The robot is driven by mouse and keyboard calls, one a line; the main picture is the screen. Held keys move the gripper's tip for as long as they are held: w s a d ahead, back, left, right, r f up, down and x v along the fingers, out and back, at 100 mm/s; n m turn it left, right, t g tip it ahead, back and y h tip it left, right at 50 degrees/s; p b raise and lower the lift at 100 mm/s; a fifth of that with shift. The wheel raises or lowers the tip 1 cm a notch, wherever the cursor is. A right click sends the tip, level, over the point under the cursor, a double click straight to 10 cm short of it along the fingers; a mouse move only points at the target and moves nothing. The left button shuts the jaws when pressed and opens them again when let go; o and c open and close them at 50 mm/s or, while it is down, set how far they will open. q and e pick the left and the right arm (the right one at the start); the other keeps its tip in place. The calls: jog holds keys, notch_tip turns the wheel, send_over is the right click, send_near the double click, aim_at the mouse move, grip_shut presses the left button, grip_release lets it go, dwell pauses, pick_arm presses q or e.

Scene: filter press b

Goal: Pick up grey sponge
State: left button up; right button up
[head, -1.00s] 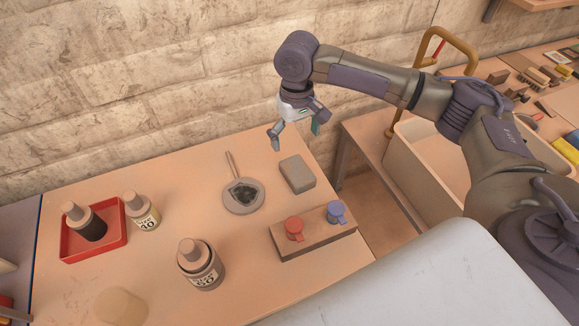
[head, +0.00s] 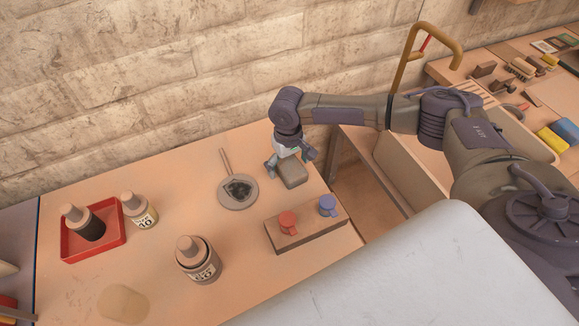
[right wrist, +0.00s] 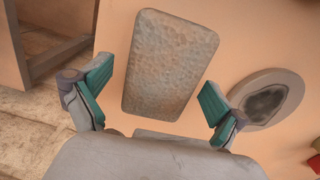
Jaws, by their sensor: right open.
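The grey sponge (head: 292,173) is a rounded block lying flat on the table near its right edge, and my gripper hides part of it in the head view. In the right wrist view the sponge (right wrist: 170,65) fills the upper middle. My right gripper (head: 291,160) is open and just above the sponge. In the right wrist view its two green-padded fingers (right wrist: 155,97) are spread to either side of the sponge's near end, and nothing is held between them. My left gripper is not in view.
A round plate with a dark patch and handle (head: 238,192) lies left of the sponge. A block with red and blue knobs (head: 306,231) sits in front. Several bottles and a red tray (head: 93,246) are at the left. A stone wall stands behind.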

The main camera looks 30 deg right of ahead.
aim_at(288, 163)
jog(key=shift+c, duration=0.5)
jog(key=c, duration=1)
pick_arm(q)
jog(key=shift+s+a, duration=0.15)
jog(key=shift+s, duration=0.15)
pick_arm(e)
jog(key=shift+r, duration=0.1)
jog(key=shift+r, duration=0.4)
notch_tip(288, 163, up, 3)
jog(key=shift+f+b, duration=0.2)
jog(key=shift+b, duration=0.35)
pick_arm(q)
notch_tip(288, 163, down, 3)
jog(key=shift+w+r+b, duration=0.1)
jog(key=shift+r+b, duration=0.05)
jog(key=shift+b, duration=0.65)
pick_arm(e)
jog(key=s+d+r, duration=0.4)
jog(key=s+r, duration=0.3)
jog(key=s, duration=0.4)
jog(key=shift+r, duration=0.25)
